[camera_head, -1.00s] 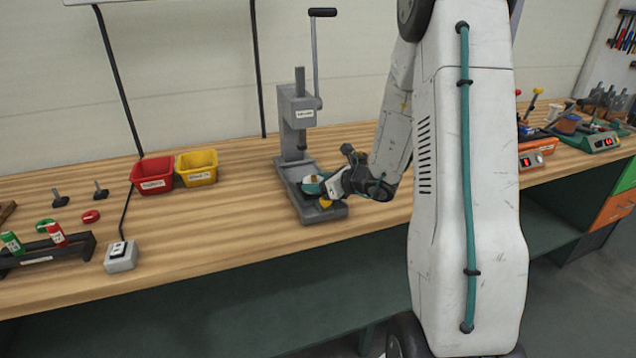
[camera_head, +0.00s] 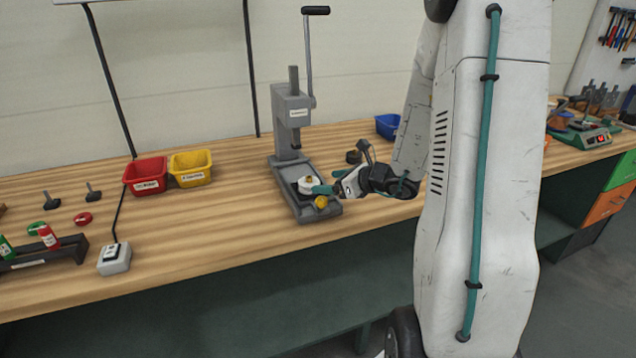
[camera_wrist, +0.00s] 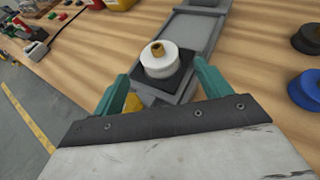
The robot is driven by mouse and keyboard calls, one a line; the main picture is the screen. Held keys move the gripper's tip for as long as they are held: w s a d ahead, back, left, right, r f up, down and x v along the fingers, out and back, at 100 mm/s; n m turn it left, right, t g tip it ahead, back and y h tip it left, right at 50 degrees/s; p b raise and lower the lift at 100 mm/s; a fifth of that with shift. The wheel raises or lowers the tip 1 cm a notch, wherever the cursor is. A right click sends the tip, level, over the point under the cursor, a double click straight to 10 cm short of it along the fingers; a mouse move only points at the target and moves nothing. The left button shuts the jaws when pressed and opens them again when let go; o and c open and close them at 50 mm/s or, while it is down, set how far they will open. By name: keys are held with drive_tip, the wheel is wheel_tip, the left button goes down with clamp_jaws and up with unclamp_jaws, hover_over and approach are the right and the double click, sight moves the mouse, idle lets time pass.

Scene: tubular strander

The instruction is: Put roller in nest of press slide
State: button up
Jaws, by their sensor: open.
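The white roller (camera_head: 308,184) with a brass-coloured hub sits on the dark slide at the front of the grey arbor press (camera_head: 292,122). In the wrist view the roller (camera_wrist: 159,60) stands upright on the dark square slide (camera_wrist: 168,86), but its seat underneath is hidden. My gripper (camera_head: 322,189) is just to the right of the roller. In the wrist view its teal fingers are spread wide, open and empty, with the roller apart from them, ahead of the gap. A yellow knob (camera_head: 321,202) is at the slide's front.
A red bin (camera_head: 146,178) and a yellow bin (camera_head: 190,170) stand left of the press. A blue container (camera_head: 388,126) is behind my arm. In the wrist view, dark and blue round parts (camera_wrist: 306,90) lie to the right. Bare bench lies between bins and press.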

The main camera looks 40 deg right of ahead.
drive_tip(key=v, duration=0.5)
drive_tip(key=s+a+r+n+g+y, duration=0.1)
drive_tip(key=s+a+r+n+g, duration=0.2)
drive_tip(key=a+n, duration=0.4)
drive_tip(key=s+a+r+n+g+y, duration=0.25)
drive_tip(key=a+n, duration=0.25)
drive_tip(key=a, duration=0.4)
drive_tip(key=s+a+r+n+g+y, duration=0.1)
drive_tip(key=s+a+r+n+g, duration=0.25)
drive_tip(key=a+n, duration=0.3)
drive_tip(key=s+r+n+g+h, duration=0.2)
drive_tip(key=s+n+h, duration=0.6)
drive_tip(key=s+n, duration=0.6)
drive_tip(key=shift+s+r+h, duration=0.35)
drive_tip(key=shift+r, duration=0.25)
